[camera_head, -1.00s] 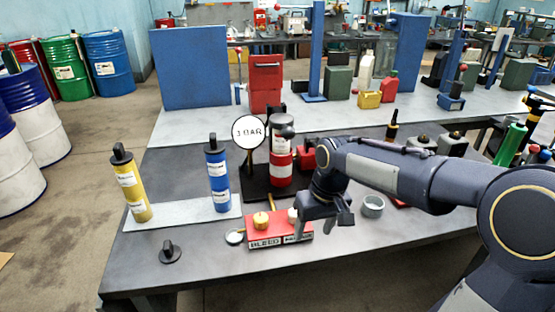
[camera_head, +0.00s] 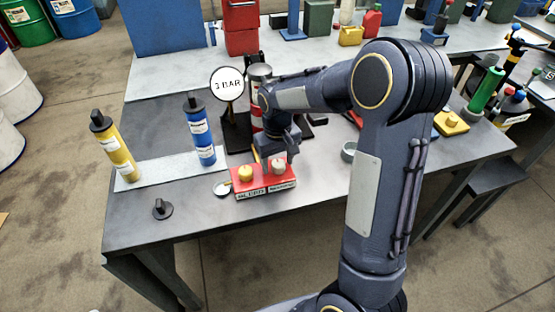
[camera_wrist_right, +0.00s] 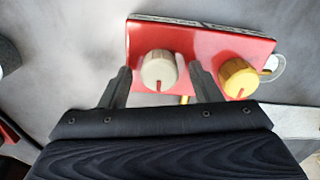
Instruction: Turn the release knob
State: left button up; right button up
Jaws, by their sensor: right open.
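A red box (camera_head: 264,184) stands on the grey table with a yellow knob (camera_head: 245,173) on its left and a white knob (camera_head: 279,164) on its right. The lettering below the white knob is too blurred to read; the yellow one's reads BLEED. My right gripper (camera_head: 277,155) is at the white knob. In the right wrist view the open fingers of the right gripper (camera_wrist_right: 160,72) lie on either side of the white knob (camera_wrist_right: 157,67), with gaps showing. The yellow knob (camera_wrist_right: 238,78) is outside the fingers. My left gripper is not in view.
A round sign (camera_head: 227,84), apparently reading 1 BAR, stands behind the box. A blue cylinder (camera_head: 199,135) and a yellow cylinder (camera_head: 116,150) stand to the left. A black knob-like piece (camera_head: 162,209) lies at the front left. A grey ring (camera_head: 349,151) is at the right.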

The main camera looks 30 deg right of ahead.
jog(key=shift+f, duration=0.1)
jog(key=c, duration=1)
jog(key=shift+m, duration=0.3)
jog(key=m, duration=0.8)
jog(key=shift+d+m+p, duration=0.1)
jog(key=shift+m+p, duration=0.3)
jog(key=m+p, duration=0.1)
jog(key=m, duration=0.3)
jog(key=shift+s, duration=0.1)
jog(key=shift+m+p, duration=0.9)
jog(key=shift+m, duration=1.4)
